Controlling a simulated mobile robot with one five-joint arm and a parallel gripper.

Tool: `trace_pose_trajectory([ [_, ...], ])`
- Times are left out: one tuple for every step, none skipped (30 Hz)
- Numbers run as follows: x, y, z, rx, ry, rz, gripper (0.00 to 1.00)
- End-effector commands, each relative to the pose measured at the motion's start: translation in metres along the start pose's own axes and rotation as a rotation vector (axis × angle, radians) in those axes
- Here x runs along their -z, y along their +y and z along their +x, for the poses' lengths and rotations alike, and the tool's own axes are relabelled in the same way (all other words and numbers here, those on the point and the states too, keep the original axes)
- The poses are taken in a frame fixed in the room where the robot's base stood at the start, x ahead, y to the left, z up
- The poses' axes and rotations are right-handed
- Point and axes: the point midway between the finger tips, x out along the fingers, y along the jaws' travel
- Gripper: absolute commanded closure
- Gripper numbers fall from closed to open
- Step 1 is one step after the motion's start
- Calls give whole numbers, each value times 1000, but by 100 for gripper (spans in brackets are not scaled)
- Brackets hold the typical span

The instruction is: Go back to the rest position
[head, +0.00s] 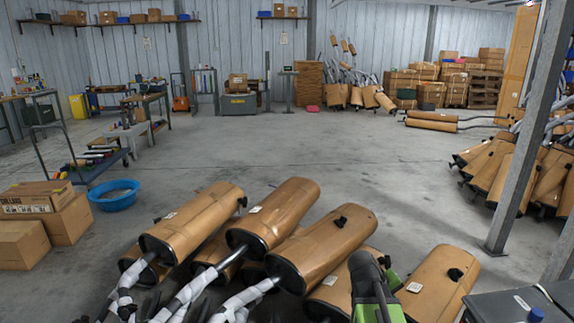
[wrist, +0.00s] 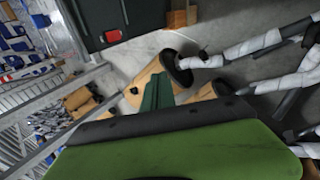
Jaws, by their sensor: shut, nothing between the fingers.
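In the wrist view, my gripper (wrist: 158,88) shows as narrow dark green fingers beyond a wide green and black body. The fingers are shut with nothing between them. Brown-wrapped mufflers (wrist: 148,84) with black end caps lie behind the fingers; I cannot tell the gap between them. In the head view, a dark and green part of my arm (head: 372,290) stands at the bottom, right of centre, in front of the muffler pile. It hides part of the mufflers there, and the fingers cannot be made out in that view.
Several wrapped mufflers (head: 325,245) fill the front. Cardboard boxes (head: 66,217) and a blue basin (head: 115,195) stand at left. A grey steel post (head: 515,150) and another muffler pile (head: 548,180) stand at right. The concrete floor (head: 300,145) behind is open.

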Motion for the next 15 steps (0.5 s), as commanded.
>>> trace_pose_trajectory([
  [4,-34,-14,69,18,-6,100],
  [5,-53,-20,114,26,-6,100],
  [6,-75,-29,171,29,0,100],
  [6,-91,-35,213,31,4,100],
  [5,-106,-41,254,30,8,100],
  [4,-125,-50,309,26,16,100],
  [2,-139,-56,350,23,22,100],
  [-1,-151,-62,393,15,32,100],
  [-5,-167,-70,454,3,47,100],
  [-9,-179,-76,503,-12,63,100],
  [-13,-190,-82,557,-30,84,100],
  [-19,-203,-92,628,-63,117,100],
  [-20,-197,-103,634,-83,143,100],
  [-18,-186,-114,629,-79,139,100],
  [-18,-179,-123,626,-78,138,100],
])
